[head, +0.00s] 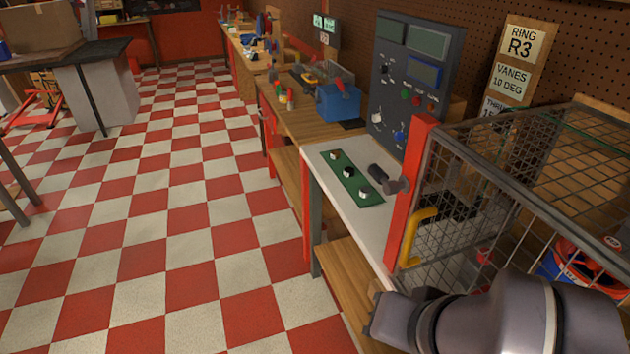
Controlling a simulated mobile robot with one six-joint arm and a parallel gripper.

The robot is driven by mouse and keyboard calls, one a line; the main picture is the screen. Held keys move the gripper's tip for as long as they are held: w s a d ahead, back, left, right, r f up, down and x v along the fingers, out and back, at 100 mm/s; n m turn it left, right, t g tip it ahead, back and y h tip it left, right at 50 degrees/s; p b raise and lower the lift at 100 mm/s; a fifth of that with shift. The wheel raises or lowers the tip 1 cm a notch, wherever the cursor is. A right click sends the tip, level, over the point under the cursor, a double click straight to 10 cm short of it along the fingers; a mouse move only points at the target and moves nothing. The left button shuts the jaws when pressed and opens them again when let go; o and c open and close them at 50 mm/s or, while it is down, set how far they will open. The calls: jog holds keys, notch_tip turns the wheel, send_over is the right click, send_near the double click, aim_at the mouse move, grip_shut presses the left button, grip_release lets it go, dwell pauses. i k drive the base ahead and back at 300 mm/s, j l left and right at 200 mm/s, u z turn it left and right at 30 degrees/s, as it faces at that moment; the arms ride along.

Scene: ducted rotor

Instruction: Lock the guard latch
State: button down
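The guard is a wire-mesh cage (470,165) at the right, with a red upright post (412,190) along its left edge. A grey metal knob with a dark grip, which looks like the guard latch (396,185), sits at the post and sticks out to the left. I cannot tell whether it is locked. A yellow handle (415,240) is fixed lower on the guard. My gripper (388,316) is at the bottom, below the yellow handle and apart from the latch. Its fingers are not clear, so its opening cannot be told. Nothing visible is held.
A green panel with several knobs (345,178) lies on the white bench top (335,215). A control panel (405,85) stands behind it. A red-and-blue object (580,265) is inside the cage. A blue bin (338,103) stands farther back.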

aim_at(391, 188)
jog(key=i+j+z, duration=0.35)
jog(key=z, duration=0.15)
jog(key=i+j+z, duration=0.25)
jog(key=j+z, duration=0.25)
jog(key=j, duration=0.15)
jog(key=i+j+z, duration=0.15)
jog(key=j+z, duration=0.3)
jog(key=j, duration=0.15)
jog(key=j+z, duration=0.5)
jog(key=j, duration=0.15)
jog(key=j+z, duration=0.5)
jog(key=j, duration=0.2)
